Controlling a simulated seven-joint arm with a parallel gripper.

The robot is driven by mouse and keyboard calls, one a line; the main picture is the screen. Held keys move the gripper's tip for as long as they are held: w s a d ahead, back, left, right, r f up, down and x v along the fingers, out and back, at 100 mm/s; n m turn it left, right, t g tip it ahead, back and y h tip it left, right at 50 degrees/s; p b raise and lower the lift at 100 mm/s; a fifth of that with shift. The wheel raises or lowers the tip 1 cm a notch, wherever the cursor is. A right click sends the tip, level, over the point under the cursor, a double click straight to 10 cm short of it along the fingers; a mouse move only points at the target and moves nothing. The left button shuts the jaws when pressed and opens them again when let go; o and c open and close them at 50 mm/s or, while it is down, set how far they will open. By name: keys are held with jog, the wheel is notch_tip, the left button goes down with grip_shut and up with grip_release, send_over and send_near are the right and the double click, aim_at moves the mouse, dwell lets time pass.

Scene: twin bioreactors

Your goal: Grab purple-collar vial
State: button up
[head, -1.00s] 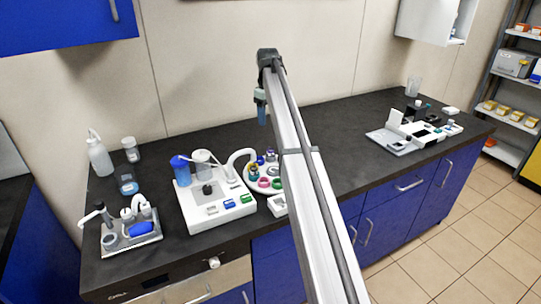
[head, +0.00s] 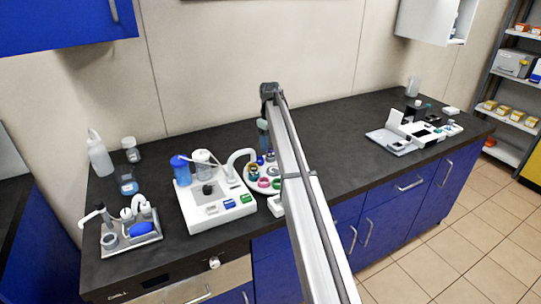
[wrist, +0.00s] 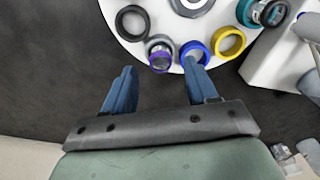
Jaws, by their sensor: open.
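The purple-collar vial (wrist: 160,58) sits at the rim of a round white carousel (wrist: 130,40) in the wrist view. Its clear top and purple ring show from above. My gripper (wrist: 160,68) is open and empty, with its two blue fingers on either side of the vial's near edge. The right fingertip is close to a blue ring on the carousel. In the head view my gripper (head: 263,128) is over the back of the carousel (head: 250,182), partly hidden by my arm.
Black (wrist: 132,22), yellow (wrist: 228,42) and teal (wrist: 268,12) rings surround the vial on the carousel. A white bioreactor station (head: 215,207) stands left of the carousel in the head view. Another white device (head: 400,140) stands far right.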

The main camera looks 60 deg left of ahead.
jog(key=shift+f, duration=0.75)
grip_shut()
jog(key=shift+r, duration=0.1)
